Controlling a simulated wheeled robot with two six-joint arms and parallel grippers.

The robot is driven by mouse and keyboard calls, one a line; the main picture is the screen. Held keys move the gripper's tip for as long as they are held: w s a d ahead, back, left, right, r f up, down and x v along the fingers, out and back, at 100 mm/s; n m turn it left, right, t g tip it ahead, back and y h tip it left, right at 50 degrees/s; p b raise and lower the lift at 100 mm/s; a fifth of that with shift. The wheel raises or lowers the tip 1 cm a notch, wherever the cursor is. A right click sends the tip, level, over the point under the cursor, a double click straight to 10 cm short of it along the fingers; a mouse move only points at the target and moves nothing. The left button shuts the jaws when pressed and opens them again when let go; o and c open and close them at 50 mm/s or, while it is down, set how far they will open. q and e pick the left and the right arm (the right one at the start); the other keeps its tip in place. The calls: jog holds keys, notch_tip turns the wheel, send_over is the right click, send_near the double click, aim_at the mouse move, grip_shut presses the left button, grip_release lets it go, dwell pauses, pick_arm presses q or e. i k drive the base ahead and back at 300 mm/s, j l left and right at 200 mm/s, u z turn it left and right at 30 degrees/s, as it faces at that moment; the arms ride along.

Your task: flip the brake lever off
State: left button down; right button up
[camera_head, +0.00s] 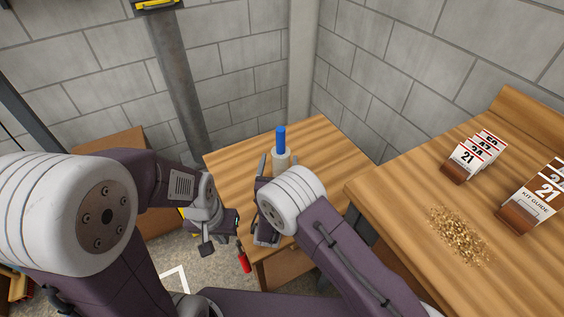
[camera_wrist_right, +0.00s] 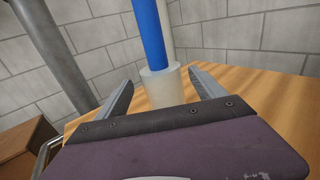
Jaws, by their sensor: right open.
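A red lever-like handle (camera_head: 244,260) hangs at the left side of the small wooden-topped stand (camera_head: 330,150), low near the floor; I cannot tell for sure that it is the brake lever. My left gripper (camera_head: 222,238) is pointed down beside the stand, just left of and above the red handle. Its jaw opening is not clear. My right gripper (camera_wrist_right: 160,77) is open over the stand top. A blue rod (camera_head: 281,139) stands upright in a whitish cylinder (camera_head: 281,161). In the right wrist view the cylinder (camera_wrist_right: 161,88) shows between the open fingers, with no clear contact.
A wooden bench (camera_head: 400,205) on the right bears a pile of golden bits (camera_head: 457,235) and card holders marked 21 (camera_head: 464,160). A grey post (camera_head: 172,80) and block walls stand behind. A brown box (camera_head: 110,145) is behind my left arm.

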aim_at(243, 259)
jog(key=k, duration=1.25)
jog(key=l+u, duration=0.05)
jog(key=l, duration=0.05)
